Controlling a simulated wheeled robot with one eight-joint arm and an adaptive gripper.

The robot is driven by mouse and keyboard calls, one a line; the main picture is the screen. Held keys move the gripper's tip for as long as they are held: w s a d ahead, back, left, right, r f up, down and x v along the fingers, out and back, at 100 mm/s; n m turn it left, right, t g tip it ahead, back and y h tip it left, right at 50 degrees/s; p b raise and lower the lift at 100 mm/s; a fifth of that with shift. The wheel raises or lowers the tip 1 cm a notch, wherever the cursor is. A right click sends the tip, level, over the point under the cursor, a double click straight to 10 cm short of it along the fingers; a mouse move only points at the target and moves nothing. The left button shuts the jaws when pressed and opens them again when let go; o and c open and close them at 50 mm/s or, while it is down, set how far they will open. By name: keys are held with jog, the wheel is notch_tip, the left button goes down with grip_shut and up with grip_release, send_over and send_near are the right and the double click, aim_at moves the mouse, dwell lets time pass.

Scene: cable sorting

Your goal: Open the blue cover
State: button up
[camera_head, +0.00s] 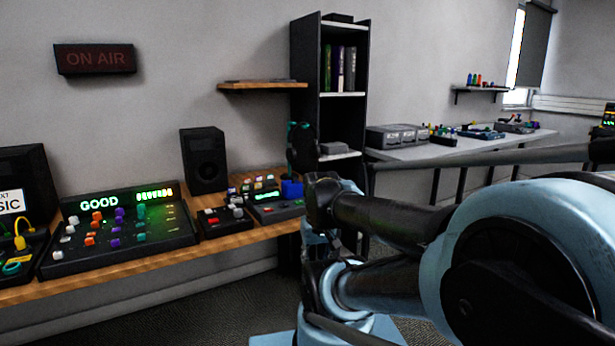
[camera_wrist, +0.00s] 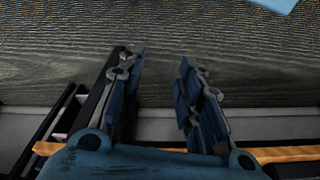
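No thing is clearly recognizable as the blue cover. A small blue block-like thing (camera_head: 291,188) stands at the right end of the wooden desk, below headphones, in the head view. A flat blue-edged device (camera_head: 482,134) lies on the far white table; it is too small to tell whether it has a cover. My gripper (camera_wrist: 157,68) shows in the wrist view with its two fingers apart and nothing between them. It is over dark floor, with no blue cover near the fingers. In the head view my arm is folded at the right, and the gripper cannot be made out clearly.
The wooden desk (camera_head: 147,262) holds a lit panel (camera_head: 120,232) with coloured knobs, a speaker (camera_head: 204,160) and small button boxes (camera_head: 224,220). A dark shelf unit (camera_head: 305,80) stands between the desk and the white table (camera_head: 440,151). Dark floor (camera_head: 215,312) in front is clear.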

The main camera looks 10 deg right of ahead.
jog(key=shift+d, duration=0.2)
jog(key=shift+o, duration=0.4)
notch_tip(320, 180, up, 27)
jog(key=m+h, duration=0.4)
jog(key=m, duration=0.6)
send_over(293, 178)
jog(key=s+a, duration=0.4)
jog(key=a, duration=0.1)
jog(key=shift+t+y, duration=0.3)
jog(key=x, duration=1.6)
jog(key=shift+a+f, duration=0.1)
